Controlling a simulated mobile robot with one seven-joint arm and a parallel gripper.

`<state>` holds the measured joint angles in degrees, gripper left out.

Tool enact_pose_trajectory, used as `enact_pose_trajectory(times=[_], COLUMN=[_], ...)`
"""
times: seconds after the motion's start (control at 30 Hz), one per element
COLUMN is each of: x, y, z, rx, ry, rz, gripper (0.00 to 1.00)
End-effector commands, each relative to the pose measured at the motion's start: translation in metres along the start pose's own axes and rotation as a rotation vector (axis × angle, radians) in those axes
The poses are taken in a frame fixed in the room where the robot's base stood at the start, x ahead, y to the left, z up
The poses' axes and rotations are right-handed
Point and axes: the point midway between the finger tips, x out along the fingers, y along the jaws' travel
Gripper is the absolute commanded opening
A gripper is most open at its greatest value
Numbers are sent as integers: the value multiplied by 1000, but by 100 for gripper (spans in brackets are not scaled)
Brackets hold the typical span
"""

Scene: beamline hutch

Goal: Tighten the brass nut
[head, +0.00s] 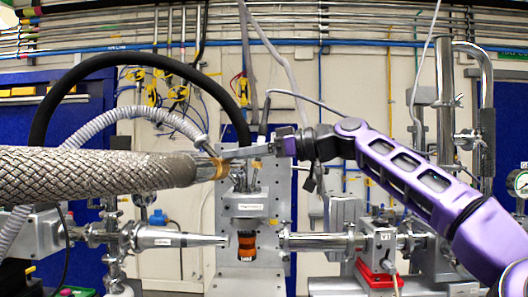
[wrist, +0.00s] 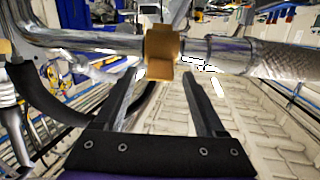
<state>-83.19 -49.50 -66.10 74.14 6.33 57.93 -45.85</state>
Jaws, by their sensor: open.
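The brass nut (head: 220,168) sits at the right end of the thick braided hose (head: 90,174) in the head view. In the wrist view the brass nut (wrist: 161,50) joins a shiny metal pipe (wrist: 85,40) on the left and the braided hose (wrist: 270,62) on the right. My gripper (head: 230,153) reaches in from the right, its fingers at the nut. In the wrist view my gripper (wrist: 160,78) is open, one fingertip on each side of the nut's lower edge. A gap shows on both sides; I cannot tell how far the fingers overlap the nut.
A black hose (head: 75,75) arches over the braided hose, and a grey corrugated hose (head: 135,112) runs beside it. A grey instrument block (head: 250,206) stands below the nut.

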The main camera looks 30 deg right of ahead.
Motion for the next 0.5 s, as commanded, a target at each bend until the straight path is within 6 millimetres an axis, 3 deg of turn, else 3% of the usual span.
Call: enact_pose_trajectory(times=[0.17,0.5], x=[-27,-111], y=[1,1], z=[0,-1], rx=[0,1], ry=[3,4], rz=[4,5], gripper=[72,72])
